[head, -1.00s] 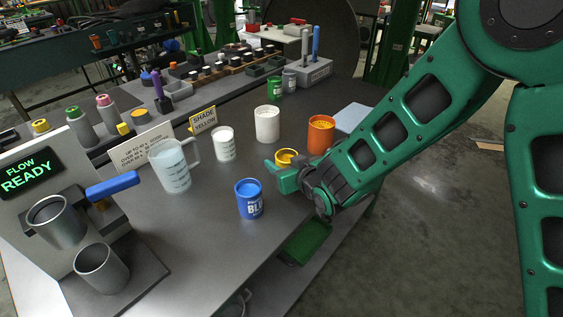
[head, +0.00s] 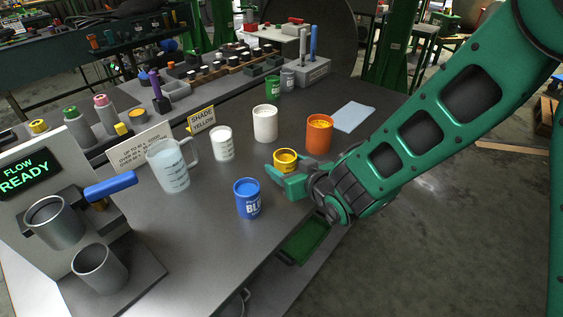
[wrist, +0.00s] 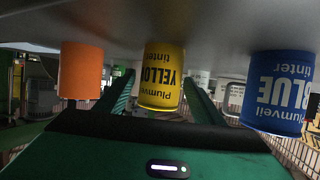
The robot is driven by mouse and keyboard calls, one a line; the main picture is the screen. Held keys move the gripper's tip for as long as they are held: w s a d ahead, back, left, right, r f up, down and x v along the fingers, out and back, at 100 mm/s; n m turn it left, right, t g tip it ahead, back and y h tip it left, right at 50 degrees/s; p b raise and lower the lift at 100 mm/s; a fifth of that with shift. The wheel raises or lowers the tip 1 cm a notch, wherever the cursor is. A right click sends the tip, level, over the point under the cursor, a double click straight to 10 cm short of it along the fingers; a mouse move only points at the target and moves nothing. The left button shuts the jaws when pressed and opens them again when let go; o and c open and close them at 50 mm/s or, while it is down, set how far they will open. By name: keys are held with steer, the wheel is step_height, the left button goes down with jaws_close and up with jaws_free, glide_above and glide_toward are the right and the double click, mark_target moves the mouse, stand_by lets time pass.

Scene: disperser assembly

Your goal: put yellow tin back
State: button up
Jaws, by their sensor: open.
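The yellow tin (head: 286,160) stands upright on the grey bench, with yellow contents showing at its top. In the wrist view, which is upside down, the yellow tin (wrist: 162,76) reads "YELLOW tinter" and sits between my two fingers. My gripper (head: 283,174) is low over the bench at the tin, its fingers apart on either side of it. In the wrist view my gripper (wrist: 160,100) shows a gap between the tin and the right finger; contact on the left cannot be told.
The blue tin (head: 247,199) stands to the left and nearer. The orange tin (head: 318,138) stands to the right, close to my arm. A white tin (head: 265,124), a white cup (head: 222,144) and a clear jug (head: 169,168) stand further left. A yellow shade sign (head: 201,120) stands behind.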

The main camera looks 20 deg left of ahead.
mark_target(291, 167)
steer(key=v, duration=0.7)
steer(key=shift+s+d, duration=0.15)
steer(key=shift+d, duration=0.05)
